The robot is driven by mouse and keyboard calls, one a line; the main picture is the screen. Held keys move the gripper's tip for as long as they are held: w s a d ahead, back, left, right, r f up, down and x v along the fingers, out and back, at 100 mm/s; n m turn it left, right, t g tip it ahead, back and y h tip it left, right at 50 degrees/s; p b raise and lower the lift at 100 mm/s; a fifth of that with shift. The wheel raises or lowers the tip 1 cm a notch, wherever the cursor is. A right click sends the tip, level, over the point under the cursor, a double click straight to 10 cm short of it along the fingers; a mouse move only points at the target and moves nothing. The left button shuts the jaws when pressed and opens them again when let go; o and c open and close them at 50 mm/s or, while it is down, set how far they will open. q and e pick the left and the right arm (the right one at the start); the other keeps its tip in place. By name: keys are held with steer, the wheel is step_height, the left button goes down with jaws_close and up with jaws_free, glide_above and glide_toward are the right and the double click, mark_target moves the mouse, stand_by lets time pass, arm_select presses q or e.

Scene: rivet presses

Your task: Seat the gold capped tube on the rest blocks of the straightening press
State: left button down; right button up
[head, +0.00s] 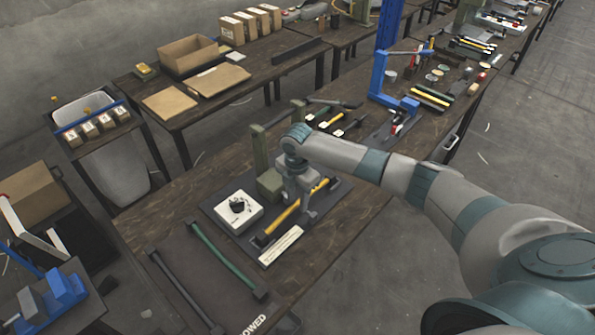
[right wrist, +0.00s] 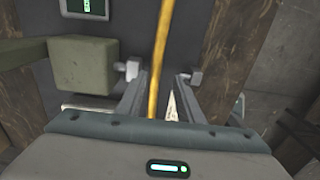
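The gold capped tube (head: 284,219) lies slantwise over the dark base plate (head: 330,198) of the olive-green straightening press (head: 260,150). Its ends look dark; I cannot tell caps from rest blocks, nor whether it is seated. My right gripper (head: 305,206) is over the middle of the tube, pointing down. In the right wrist view the gold tube (right wrist: 161,50) passes between the two separated fingers of my right gripper (right wrist: 163,75), with gaps beside it, nearer the left finger. The green press block (right wrist: 85,65) is at left there. My left gripper is out of view.
A white box with a black knob (head: 238,211) and a white label strip (head: 281,246) stand beside the tube. A green tube (head: 222,255) and a dark tube (head: 183,290) lie at the front. Hammers (head: 345,125) and a blue press (head: 380,75) are farther back.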

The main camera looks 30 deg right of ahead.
mark_target(297, 205)
step_height(297, 205, up, 16)
steer(key=b, duration=0.4)
steer(key=shift+f, duration=0.1)
stand_by(0.5)
